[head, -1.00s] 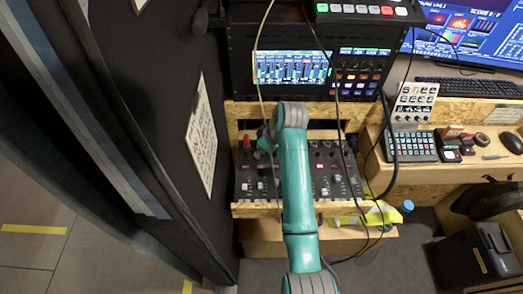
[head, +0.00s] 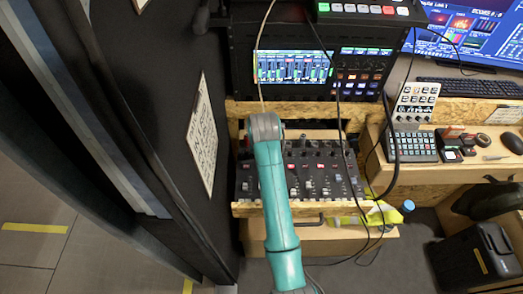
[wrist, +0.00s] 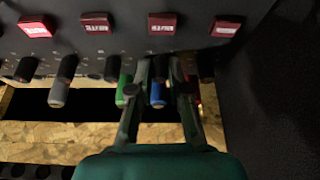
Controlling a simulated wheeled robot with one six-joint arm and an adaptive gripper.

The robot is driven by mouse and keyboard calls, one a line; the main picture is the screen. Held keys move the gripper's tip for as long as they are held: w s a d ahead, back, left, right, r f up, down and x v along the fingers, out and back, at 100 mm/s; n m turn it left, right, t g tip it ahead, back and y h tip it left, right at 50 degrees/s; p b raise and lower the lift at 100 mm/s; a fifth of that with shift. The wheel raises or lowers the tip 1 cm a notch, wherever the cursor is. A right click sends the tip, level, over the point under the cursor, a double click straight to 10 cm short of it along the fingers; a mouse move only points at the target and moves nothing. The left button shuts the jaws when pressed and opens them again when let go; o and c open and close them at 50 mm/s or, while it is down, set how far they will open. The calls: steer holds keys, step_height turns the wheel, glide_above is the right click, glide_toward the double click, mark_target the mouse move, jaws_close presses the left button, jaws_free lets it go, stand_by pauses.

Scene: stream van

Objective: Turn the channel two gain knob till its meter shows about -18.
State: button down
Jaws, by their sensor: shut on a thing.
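The mixer (head: 330,185) lies in front of the rack in the head view, with rows of small knobs. My arm covers its left part and hides my gripper there. In the wrist view my gripper (wrist: 161,68) is closed around a blue-ended knob (wrist: 157,93), one finger on each side. A green-ended knob (wrist: 125,88) is just left of the fingers. I cannot read which channel the held knob belongs to. The meter screen (head: 291,67) shows several blue and green bars; its figures are too small to read.
A grey-ended knob (wrist: 58,95) and red buttons (wrist: 161,25), one lit, are close by in the wrist view. A loose cable hangs across the mixer. The dark wall panel (head: 165,110) stands close on the left. A keyboard (head: 468,88) is at right.

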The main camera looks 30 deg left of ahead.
steer(key=m+h, duration=0.1)
steer(key=m, duration=0.1)
steer(key=m+h, duration=0.1)
steer(key=m, duration=0.1)
steer(key=shift+a+m+t, duration=0.1)
steer(key=shift+m+t, duration=0.2)
steer(key=shift+m, duration=0.1)
stand_by(0.5)
steer(key=c, duration=1.1)
jaws_free()
steer(key=v, duration=1.2)
